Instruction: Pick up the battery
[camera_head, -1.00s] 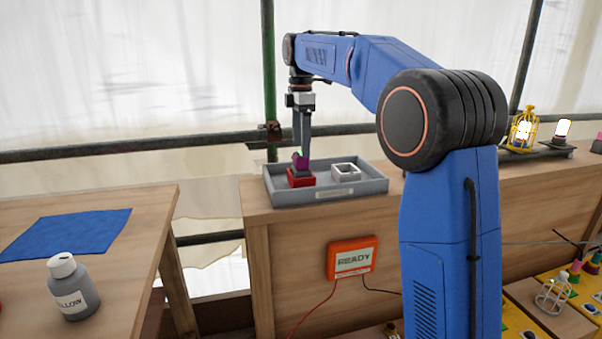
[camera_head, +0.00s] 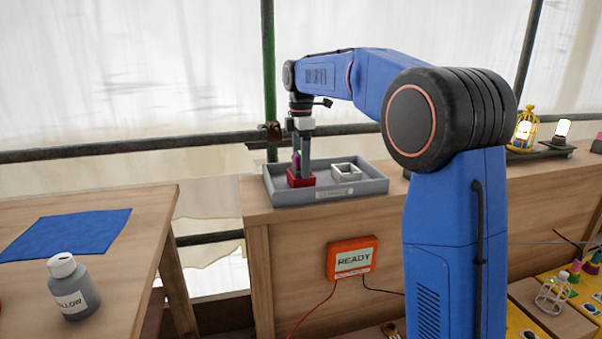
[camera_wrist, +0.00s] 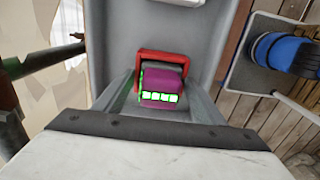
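The battery (camera_wrist: 165,84), a purple block with a row of lit green-white cells, stands in a red square holder (camera_wrist: 148,55) in the wrist view. In the head view the purple battery (camera_head: 296,160) is partly hidden behind a finger, above the red holder (camera_head: 294,182). My gripper (camera_head: 301,176) points straight down over the holder. Its fingers stand on either side of the battery, as the wrist view (camera_wrist: 162,85) also shows. It looks open, with narrow gaps; contact with the battery is hard to judge.
The grey tray (camera_head: 350,191) holds the red holder and an empty white square holder (camera_head: 345,171). A bottle (camera_head: 72,288) and blue cloth (camera_head: 66,234) are on the left table. A caged lamp (camera_head: 523,130) is at right.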

